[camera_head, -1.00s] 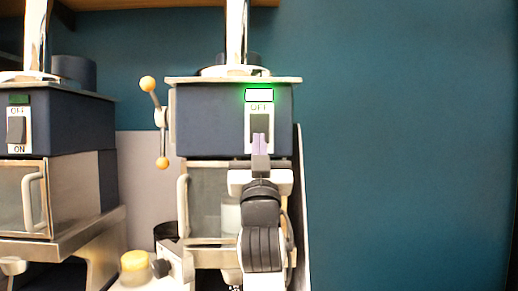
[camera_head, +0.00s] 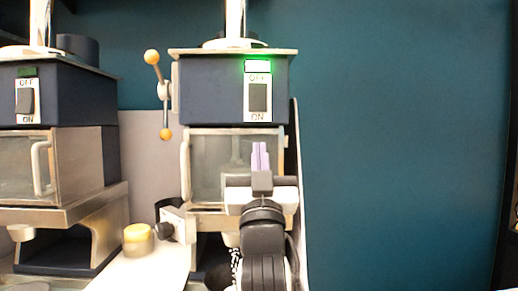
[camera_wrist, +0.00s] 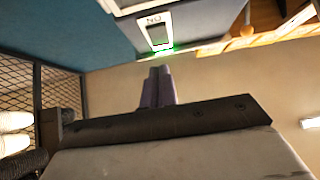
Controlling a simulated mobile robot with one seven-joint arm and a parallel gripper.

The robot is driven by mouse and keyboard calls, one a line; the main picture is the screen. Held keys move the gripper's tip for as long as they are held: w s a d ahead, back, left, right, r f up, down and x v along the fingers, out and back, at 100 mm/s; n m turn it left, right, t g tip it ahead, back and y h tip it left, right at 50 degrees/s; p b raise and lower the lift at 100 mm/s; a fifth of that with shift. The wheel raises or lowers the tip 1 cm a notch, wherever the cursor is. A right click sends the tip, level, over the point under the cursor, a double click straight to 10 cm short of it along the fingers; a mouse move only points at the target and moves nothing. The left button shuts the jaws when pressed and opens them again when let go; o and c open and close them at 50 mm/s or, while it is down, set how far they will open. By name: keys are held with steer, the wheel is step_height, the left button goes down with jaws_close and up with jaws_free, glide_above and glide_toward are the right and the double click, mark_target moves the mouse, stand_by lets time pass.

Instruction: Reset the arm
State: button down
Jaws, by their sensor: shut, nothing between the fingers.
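My gripper (camera_head: 260,157) is shut and empty, its two purple fingers together and pointing up. In the head view it is in front of the glass door of the right machine (camera_head: 190,90), below its ON/OFF switch (camera_head: 258,97). A green-lit indicator (camera_head: 257,66) glows above that switch.
A second dark machine (camera_head: 62,100) with its own switch stands at the left. A lever with orange knobs (camera_head: 158,94) sticks out at the right machine's left side. The blue wall side at right is free.

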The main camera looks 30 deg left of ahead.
steer(key=shift+f, duration=0.25)
stand_by(0.3)
